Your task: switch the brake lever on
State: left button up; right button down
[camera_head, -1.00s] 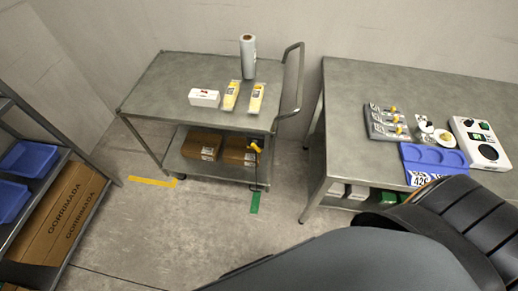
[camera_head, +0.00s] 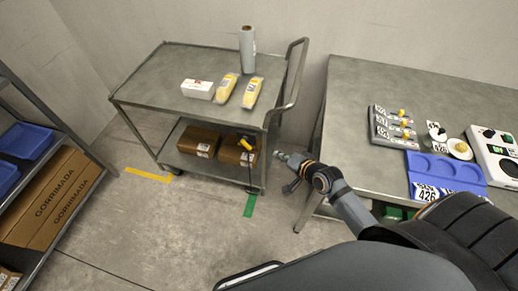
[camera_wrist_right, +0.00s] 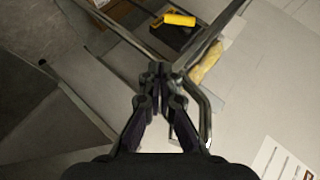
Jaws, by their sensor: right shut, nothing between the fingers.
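The brake lever (camera_head: 246,144) is a black rod with a yellow grip, low at the right end of the cart (camera_head: 170,90). In the right wrist view its yellow grip (camera_wrist_right: 180,19) shows near the top, beside a dark block. My right gripper (camera_head: 281,156) is shut and empty, to the right of the lever and apart from it in the head view. In the right wrist view the closed fingertips (camera_wrist_right: 160,72) lie below the yellow grip, with a gap between. My left gripper is not in view.
The cart carries a white box (camera_head: 198,89), two yellow packs and a grey roll (camera_head: 247,50), with cardboard boxes (camera_head: 199,141) below. A metal table (camera_head: 350,120) with a blue tray (camera_head: 445,170) stands right. A shelf is at left.

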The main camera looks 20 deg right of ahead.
jog(key=shift+w+r+m+t, duration=0.3)
jog(key=shift+w+r+m, duration=0.1)
jog(key=shift+r, duration=0.25)
jog(key=shift+s+a+f+b+x, duration=0.2)
jog(key=shift+a+x, duration=0.25)
jog(key=shift+x, duration=1.7)
jog(key=shift+s+a+f+b+x, duration=0.1)
jog(key=shift+s+a+b+x, duration=0.2)
jog(key=shift+x, duration=1.8)
jog(key=shift+s+a+f+b+x, duration=0.2)
jog(key=shift+a+x, duration=0.35)
jog(key=shift+x, duration=1.6)
jog(key=shift+w, duration=0.1)
